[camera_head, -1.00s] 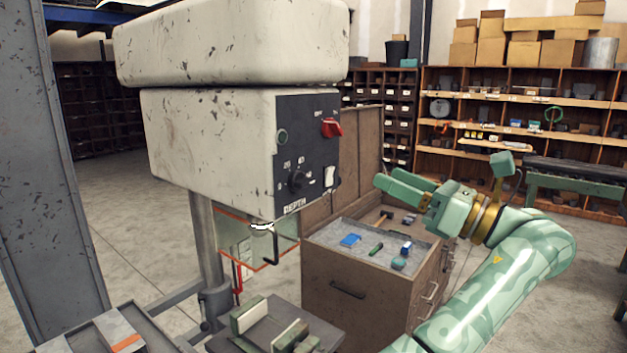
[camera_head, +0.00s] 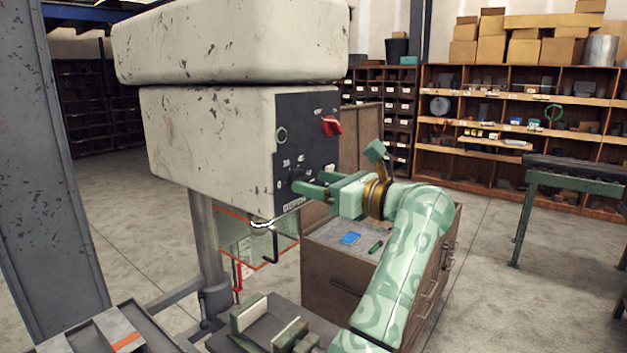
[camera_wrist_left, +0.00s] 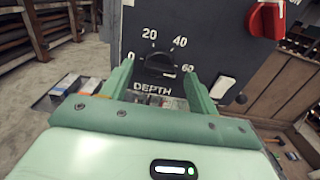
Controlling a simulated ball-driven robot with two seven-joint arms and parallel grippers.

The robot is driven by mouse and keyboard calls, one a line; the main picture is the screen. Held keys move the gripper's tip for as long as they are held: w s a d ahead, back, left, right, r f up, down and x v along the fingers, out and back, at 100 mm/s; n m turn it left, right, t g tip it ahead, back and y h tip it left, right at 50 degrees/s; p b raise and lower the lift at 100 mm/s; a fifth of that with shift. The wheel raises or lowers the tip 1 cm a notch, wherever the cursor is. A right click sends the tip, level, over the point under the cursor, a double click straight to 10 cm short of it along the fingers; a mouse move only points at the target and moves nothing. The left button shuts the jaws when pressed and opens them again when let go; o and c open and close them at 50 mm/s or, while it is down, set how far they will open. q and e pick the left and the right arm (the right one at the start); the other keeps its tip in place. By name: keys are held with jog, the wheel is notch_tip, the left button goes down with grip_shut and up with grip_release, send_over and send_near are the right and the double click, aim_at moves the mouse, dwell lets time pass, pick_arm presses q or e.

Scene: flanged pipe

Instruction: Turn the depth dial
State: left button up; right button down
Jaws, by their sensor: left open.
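The depth dial (camera_wrist_left: 158,63) is a black knob on the dark panel, ringed by the marks 0, 20, 40 and 60, with DEPTH printed below. In the left wrist view it shows between the two fingers of my left gripper (camera_wrist_left: 158,76), which is open and empty. In the head view my green left gripper (camera_head: 298,185) is at the panel (camera_head: 300,140), its fingertips at the dial and covering most of it. I cannot tell whether the fingers touch the knob, or where its pointer stands. My right gripper is not in view.
A red switch (camera_head: 331,126) sits above the dial, and a round green button (camera_head: 282,135) is at its upper left. The pale machine head (camera_head: 215,150) overhangs a clear guard and vise (camera_head: 262,317). A drawer cabinet (camera_head: 335,275) stands behind my arm.

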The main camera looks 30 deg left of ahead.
pick_arm(q)
jog(key=shift+a, duration=0.65)
jog(key=c, duration=1)
